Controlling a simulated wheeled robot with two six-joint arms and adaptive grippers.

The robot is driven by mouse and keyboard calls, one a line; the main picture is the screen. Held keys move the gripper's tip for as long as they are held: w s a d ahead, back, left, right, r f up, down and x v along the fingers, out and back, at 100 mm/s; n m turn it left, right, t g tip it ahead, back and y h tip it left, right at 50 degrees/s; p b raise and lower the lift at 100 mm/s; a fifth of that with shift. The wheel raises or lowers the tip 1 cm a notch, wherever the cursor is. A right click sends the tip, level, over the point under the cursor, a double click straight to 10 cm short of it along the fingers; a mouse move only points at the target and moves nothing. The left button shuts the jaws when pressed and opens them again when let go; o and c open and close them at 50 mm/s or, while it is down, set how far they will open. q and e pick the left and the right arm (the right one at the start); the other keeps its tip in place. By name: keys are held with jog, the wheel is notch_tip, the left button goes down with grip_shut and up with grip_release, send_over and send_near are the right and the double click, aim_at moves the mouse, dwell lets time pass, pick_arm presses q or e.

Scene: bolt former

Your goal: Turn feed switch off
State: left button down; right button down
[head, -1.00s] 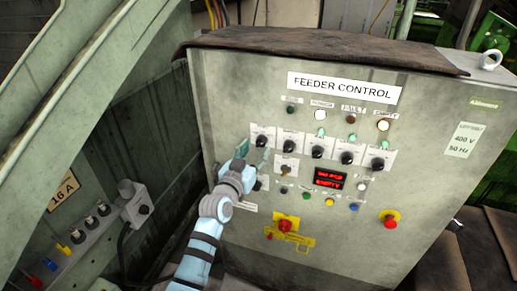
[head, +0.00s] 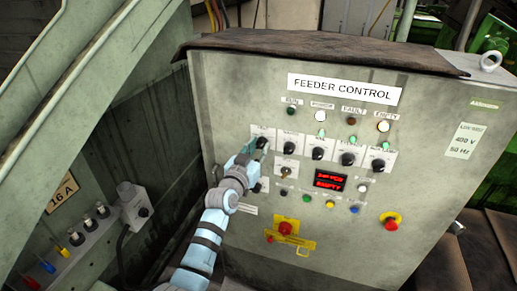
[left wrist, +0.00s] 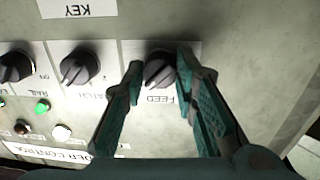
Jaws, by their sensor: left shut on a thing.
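The feed switch (head: 262,142) is the leftmost black rotary knob in the upper row on the feeder control panel. In the left wrist view the panel appears upside down, and the feed knob (left wrist: 159,70) sits above its FEED label. My left gripper (head: 252,150) is at this knob, its two teal fingers on either side of it. In the left wrist view the gripper (left wrist: 160,75) is shut on the knob. The fingers partly cover the knob's plate. My right gripper is out of view.
More black knobs (head: 318,153) stand in the same row to the right. Below are a red display (head: 330,182), small buttons, a red switch on yellow (head: 285,228) and a red emergency button (head: 390,222). A grey box with levers (head: 90,230) stands at lower left.

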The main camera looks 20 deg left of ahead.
pick_arm(q)
jog(key=shift+n, duration=0.3)
jog(key=n, duration=0.4)
jog(key=shift+p, duration=0.35)
jog(key=shift+n, duration=2.1)
jog(key=c, duration=1.3)
grip_release()
jog(key=s, duration=0.8)
jog(key=s+a, duration=0.1)
jog(key=s, duration=0.3)
jog(key=shift+a+f, duration=0.1)
jog(key=shift+f, duration=0.2)
